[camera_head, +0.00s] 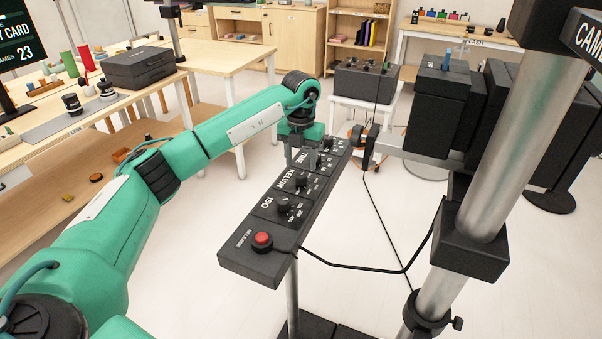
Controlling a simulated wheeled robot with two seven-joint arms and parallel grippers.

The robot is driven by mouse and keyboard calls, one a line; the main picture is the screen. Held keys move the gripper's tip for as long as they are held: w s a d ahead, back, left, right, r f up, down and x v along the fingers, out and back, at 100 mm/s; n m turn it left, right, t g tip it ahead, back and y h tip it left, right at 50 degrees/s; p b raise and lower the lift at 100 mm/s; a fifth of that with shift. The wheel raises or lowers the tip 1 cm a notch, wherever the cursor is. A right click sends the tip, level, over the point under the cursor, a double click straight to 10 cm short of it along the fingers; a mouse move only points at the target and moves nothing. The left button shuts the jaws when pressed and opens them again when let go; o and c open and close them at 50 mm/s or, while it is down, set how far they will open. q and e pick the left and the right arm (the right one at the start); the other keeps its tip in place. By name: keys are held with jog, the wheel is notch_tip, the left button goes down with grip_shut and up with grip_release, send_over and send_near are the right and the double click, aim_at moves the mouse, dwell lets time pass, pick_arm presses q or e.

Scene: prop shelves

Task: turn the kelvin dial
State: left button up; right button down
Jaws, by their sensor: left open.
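The kelvin dial (302,181) is a small black knob on a long dark control panel (262,262), beside the white KELVIN label. My left gripper (303,162) comes down from above the panel, with its fingers a little beyond the kelvin dial as seen here. It is open and appears to hold nothing. I cannot tell whether the fingertips touch the panel. The gripper partly hides the label and dial behind the kelvin one. My right gripper is not in view.
The panel stands on a metal post (292,300). The ISO dial (283,205) and a red button (262,239) are nearer on it. A black cable (345,266) runs right to a thick metal stand (505,180). A wooden table (110,100) with props is at left.

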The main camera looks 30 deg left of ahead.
aim_at(301, 175)
pick_arm(q)
notch_tip(301, 175, down, 5)
jog(key=shift+f, duration=0.1)
dwell(0.3)
jog(key=c, duration=1)
